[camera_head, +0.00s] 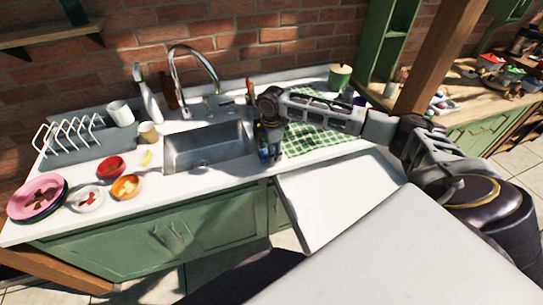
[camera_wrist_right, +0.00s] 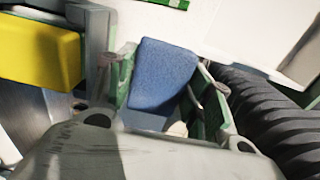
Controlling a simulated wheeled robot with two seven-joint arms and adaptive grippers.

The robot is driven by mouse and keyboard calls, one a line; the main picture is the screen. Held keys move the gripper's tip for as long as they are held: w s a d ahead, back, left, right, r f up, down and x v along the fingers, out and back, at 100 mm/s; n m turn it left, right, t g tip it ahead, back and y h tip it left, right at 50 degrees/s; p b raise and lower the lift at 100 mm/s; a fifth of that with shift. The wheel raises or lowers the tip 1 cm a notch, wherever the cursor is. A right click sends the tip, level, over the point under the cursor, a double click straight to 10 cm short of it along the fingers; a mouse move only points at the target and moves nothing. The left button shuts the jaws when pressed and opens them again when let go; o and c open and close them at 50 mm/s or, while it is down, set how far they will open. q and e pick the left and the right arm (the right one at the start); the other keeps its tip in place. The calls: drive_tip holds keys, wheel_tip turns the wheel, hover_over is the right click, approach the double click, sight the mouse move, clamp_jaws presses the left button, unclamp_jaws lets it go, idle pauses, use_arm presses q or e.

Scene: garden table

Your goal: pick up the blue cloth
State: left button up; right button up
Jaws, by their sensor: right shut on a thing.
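The blue cloth (camera_wrist_right: 160,75) sits between the two fingers of my right gripper (camera_wrist_right: 164,95) in the right wrist view, with a finger close on each side. My right gripper (camera_head: 268,152) is shut on it. In the head view the gripper points down at the right edge of the sink, and its fingers mostly hide the cloth there. Whether the cloth touches the counter cannot be told. My left gripper is not in view.
The sink (camera_head: 208,147) is left of the gripper, with a tall faucet (camera_head: 192,62) behind. A green checked towel (camera_head: 308,137) lies to the right. Bowls, plates and a white dish rack (camera_head: 75,137) stand at the left. A yellow block (camera_wrist_right: 40,52) is near the gripper.

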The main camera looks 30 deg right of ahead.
drive_tip(key=shift+r, duration=3.55)
